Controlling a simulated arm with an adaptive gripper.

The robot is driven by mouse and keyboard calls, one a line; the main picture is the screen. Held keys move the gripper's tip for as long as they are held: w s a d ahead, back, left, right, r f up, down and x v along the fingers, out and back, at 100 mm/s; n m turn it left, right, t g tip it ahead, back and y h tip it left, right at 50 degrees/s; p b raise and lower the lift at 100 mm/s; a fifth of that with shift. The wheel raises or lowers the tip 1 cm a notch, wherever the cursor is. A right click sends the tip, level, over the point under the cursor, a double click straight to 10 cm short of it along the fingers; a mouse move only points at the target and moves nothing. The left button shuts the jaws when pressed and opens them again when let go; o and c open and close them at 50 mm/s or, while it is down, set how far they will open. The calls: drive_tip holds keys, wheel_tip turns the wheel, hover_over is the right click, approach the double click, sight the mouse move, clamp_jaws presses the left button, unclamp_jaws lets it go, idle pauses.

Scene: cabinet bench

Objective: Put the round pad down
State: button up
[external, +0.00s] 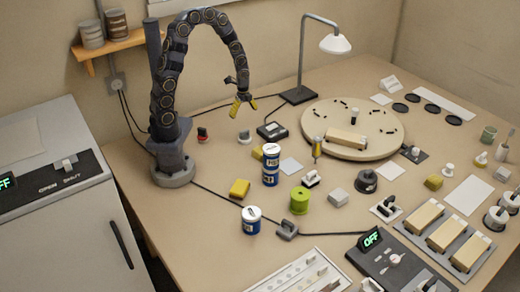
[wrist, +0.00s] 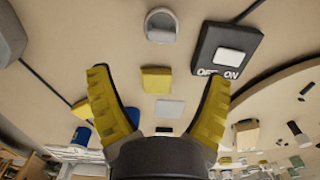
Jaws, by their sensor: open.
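My gripper (external: 243,108) hangs high above the back middle of the table with its yellow fingers apart. In the wrist view the fingers of my gripper (wrist: 158,76) are wide open and nothing is held between them. Several flat black round discs lie in a row at the back right, among them a near disc (external: 454,120) and a far disc (external: 400,107). I cannot tell which of them, if any, is the round pad. They lie far to the right of my gripper.
A large round wooden board (external: 380,142) stands right of my gripper, beside a lamp (external: 335,44). Below are a switch box (external: 272,131), stacked blue-white cans (external: 271,165), a green spool (external: 299,200) and a yellow block (external: 239,188). Bare table shows at the left front.

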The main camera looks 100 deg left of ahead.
drive_tip(key=s+d+r+n+g, duration=0.1)
drive_tip(key=d+r+n, duration=0.3)
drive_tip(key=d+r, duration=0.9)
drive_tip(key=s+d+r+n, duration=0.5)
drive_tip(key=s+d, duration=0.4)
drive_tip(key=d, duration=0.2)
drive_tip(key=shift+s+d+g, duration=0.2)
drive_tip(key=shift+s+g, duration=0.1)
drive_tip(key=shift+s, duration=0.05)
